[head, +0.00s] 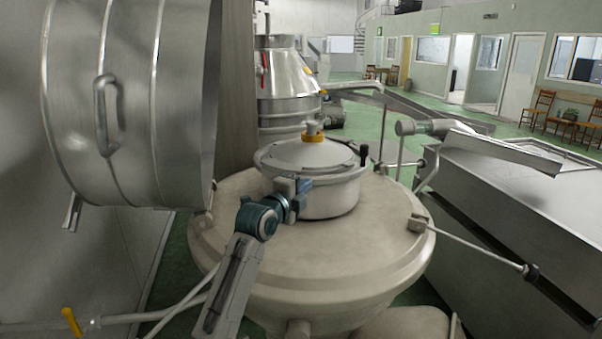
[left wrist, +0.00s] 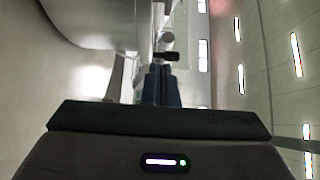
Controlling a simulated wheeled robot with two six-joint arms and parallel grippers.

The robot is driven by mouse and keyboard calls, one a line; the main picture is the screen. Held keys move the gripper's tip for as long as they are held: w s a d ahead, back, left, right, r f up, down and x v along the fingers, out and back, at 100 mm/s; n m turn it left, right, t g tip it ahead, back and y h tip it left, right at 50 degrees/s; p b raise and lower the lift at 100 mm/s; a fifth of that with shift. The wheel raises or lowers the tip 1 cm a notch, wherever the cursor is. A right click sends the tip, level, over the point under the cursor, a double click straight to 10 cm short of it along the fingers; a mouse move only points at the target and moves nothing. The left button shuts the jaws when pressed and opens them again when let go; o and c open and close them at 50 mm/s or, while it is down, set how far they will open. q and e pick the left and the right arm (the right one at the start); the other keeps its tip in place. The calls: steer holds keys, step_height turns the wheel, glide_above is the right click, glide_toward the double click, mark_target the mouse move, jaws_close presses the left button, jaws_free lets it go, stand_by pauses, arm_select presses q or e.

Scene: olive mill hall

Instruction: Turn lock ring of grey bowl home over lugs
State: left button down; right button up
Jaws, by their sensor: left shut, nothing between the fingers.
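A round grey bowl (head: 318,196) with a ring-edged lid (head: 305,153) stands upright on the wide dome of a machine. A short black-tipped handle (head: 364,151) stands at the right of the bowl's rim. I cannot make out the lugs. My left gripper (head: 304,186) is in front of the bowl's left side, shut and empty; whether it touches the bowl is unclear. In the left wrist view its blue fingers (left wrist: 161,86) lie together, with a black knob (left wrist: 168,57) just beyond. My right gripper is not in view.
A large steel drum (head: 125,110) with a bar handle hangs close on the left. The wide dome (head: 290,265) surrounds the bowl. A rod (head: 480,248) sticks out from its right side, and a long steel trough (head: 510,190) lies further right.

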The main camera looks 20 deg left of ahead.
arm_select(q)
steer(key=w+d+p, duration=0.1)
steer(key=w+p, duration=0.2)
steer(key=w, duration=0.3)
steer(key=a, duration=0.1)
steer(key=a+p, duration=0.2)
steer(key=a, duration=0.1)
steer(key=shift+s, duration=0.3)
